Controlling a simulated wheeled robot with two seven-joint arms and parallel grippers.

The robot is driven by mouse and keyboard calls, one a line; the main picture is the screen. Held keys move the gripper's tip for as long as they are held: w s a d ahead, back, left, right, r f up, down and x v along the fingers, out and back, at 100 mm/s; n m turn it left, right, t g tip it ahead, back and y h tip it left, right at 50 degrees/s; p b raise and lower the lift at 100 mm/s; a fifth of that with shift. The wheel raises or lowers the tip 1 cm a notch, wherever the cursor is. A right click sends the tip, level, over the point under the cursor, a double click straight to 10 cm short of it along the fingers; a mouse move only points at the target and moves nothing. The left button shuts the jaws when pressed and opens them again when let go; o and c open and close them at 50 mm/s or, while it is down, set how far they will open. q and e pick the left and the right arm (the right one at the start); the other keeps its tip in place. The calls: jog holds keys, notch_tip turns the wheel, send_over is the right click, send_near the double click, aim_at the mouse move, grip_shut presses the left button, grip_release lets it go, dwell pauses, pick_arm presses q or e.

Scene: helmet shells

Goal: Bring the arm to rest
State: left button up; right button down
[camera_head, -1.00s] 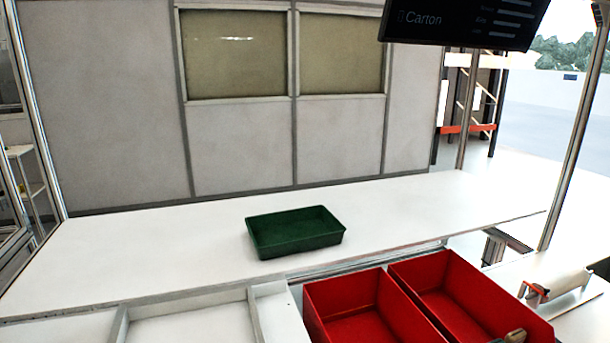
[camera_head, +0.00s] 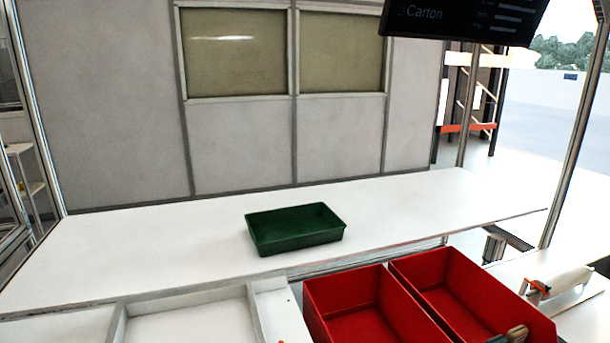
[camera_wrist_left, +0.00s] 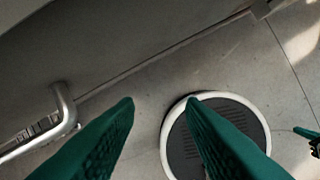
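My left gripper (camera_wrist_left: 160,102) shows in the left wrist view. Its two green fingers stand apart with nothing between them, so it is open and empty. It hangs above a grey floor (camera_wrist_left: 145,80). Neither gripper shows clearly in the head view. I cannot identify my right gripper in these frames. A small dark green shape lies at the right edge of the left wrist view, too cut off to name.
A green tray (camera_head: 296,243) sits empty on the white table (camera_head: 150,235). Two red bins (camera_head: 345,320) (camera_head: 430,262) stand at the front right; a small brownish item (camera_head: 517,334) shows at the right one. A bent metal tube (camera_wrist_left: 66,108) is left of my left gripper.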

pick_arm(q)
jog(key=s+a+f+b, duration=0.1)
jog(key=s+f, duration=0.3)
jog(key=f, duration=0.5)
jog(key=s+f+g+b, duration=0.1)
jog(key=s+f, duration=0.2)
jog(key=f, duration=0.7)
jog(key=s+a+f+b, duration=0.1)
jog(key=s+f, duration=0.3)
jog(key=f, duration=0.5)
jog(key=s+a+f+g+b, duration=0.1)
jog(key=s+f, duration=0.5)
jog(key=s, duration=0.2)
jog(key=shift+s, duration=0.2)
